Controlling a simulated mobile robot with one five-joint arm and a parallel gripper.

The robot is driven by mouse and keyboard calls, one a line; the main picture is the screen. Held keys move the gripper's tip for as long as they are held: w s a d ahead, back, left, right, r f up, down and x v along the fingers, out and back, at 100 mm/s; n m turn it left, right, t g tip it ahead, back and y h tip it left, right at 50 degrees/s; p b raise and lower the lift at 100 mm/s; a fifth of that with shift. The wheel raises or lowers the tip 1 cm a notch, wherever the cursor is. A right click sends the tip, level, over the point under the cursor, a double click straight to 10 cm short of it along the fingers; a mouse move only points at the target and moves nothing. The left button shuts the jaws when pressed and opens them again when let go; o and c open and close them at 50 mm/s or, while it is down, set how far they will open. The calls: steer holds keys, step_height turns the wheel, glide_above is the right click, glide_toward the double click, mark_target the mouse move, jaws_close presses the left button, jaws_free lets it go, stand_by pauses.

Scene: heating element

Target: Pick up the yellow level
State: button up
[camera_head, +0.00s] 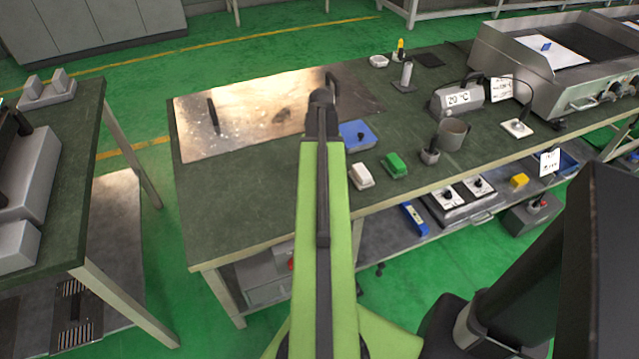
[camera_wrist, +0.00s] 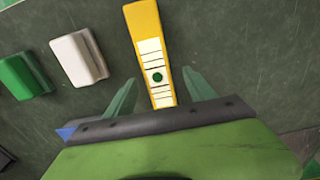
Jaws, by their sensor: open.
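The yellow level (camera_wrist: 144,22) lies on the dark green tabletop in the wrist view. It has a white scale with dark lines and a round green spot. Its near end lies between the two green fingers of my gripper (camera_wrist: 160,77). The fingers are spread, one on each side of the level, with a gap to it on both sides. Whether they are down at its height I cannot tell. I cannot make out the level in the head view, where my arm covers part of the table.
A white block (camera_wrist: 78,58) and a green block (camera_wrist: 22,76) lie left of the level in the wrist view.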

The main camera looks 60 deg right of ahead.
steer(key=f+b, duration=0.2)
steer(key=f, duration=0.2)
steer(key=shift+s+b, duration=0.2)
steer(key=shift+b, duration=0.2)
steer(key=shift+r, duration=0.2)
jaws_close()
